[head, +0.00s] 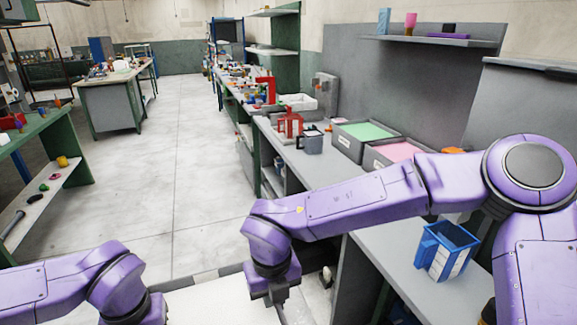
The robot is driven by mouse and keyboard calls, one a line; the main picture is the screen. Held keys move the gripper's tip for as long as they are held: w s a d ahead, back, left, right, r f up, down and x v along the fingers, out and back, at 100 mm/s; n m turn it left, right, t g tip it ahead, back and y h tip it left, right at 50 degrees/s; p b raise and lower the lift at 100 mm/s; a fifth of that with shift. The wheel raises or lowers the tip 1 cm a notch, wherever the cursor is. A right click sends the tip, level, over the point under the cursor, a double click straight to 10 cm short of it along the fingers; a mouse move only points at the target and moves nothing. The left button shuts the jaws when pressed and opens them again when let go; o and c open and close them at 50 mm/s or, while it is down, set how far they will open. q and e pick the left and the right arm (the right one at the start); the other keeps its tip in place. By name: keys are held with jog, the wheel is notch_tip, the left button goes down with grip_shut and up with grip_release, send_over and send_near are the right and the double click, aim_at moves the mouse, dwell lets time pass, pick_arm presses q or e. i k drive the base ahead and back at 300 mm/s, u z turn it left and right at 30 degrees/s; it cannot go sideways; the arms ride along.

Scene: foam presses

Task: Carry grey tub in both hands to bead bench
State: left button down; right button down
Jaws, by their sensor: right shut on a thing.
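A wide tub with a dark grey rim (205,274) and a pale inside shows at the bottom middle, cut off by the lower edge. My right gripper (278,302) points down at its right side and is shut on it. My left arm comes in at the lower left and its wrist is beside the tub's left side. The left gripper itself is below the picture, so its hold is hidden. I cannot tell which bench is the bead bench.
A long bench (312,168) runs along the right wall, bearing a green-filled bin (352,146), a pink-filled bin (376,158), a red lantern-like item (289,126) and a blue container (447,250). A green-legged shelf bench (60,185) stands left. The floor aisle (165,190) ahead is clear.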

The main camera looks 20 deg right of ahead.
aim_at(329, 172)
jog(key=i, duration=3.4)
jog(key=z, duration=2.95)
jog(key=i, duration=0.5)
jog(key=z, duration=0.1)
